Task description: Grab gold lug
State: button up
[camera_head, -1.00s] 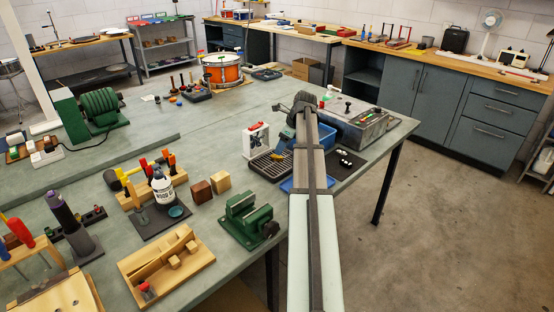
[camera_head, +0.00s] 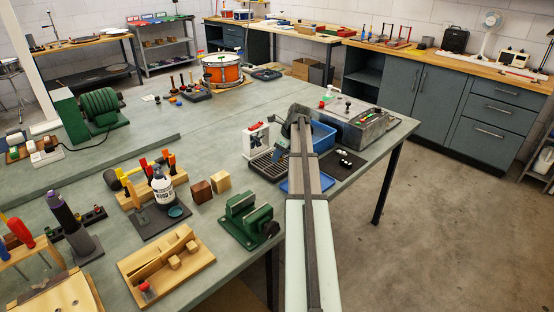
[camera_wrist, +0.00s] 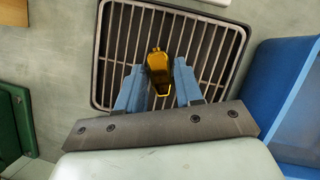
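The gold lug (camera_wrist: 159,70) lies on a dark slatted tray (camera_wrist: 108,48) in the wrist view. My gripper (camera_wrist: 160,66) has two blue fingers, one on each side of the lug. The fingers stand apart with a narrow gap beside the lug, so I see no clear grip on it. In the head view my gripper (camera_head: 280,153) is low over the slatted tray (camera_head: 262,170), and the lug cannot be made out there.
A blue bin (camera_head: 323,137) stands close to the right of the tray; it also shows in the wrist view (camera_wrist: 272,75). A white stand with red parts (camera_head: 255,140) is behind the tray. A green vise (camera_head: 247,220) is nearer the front edge.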

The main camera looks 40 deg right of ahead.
grip_shut()
jog(key=shift+r, duration=0.1)
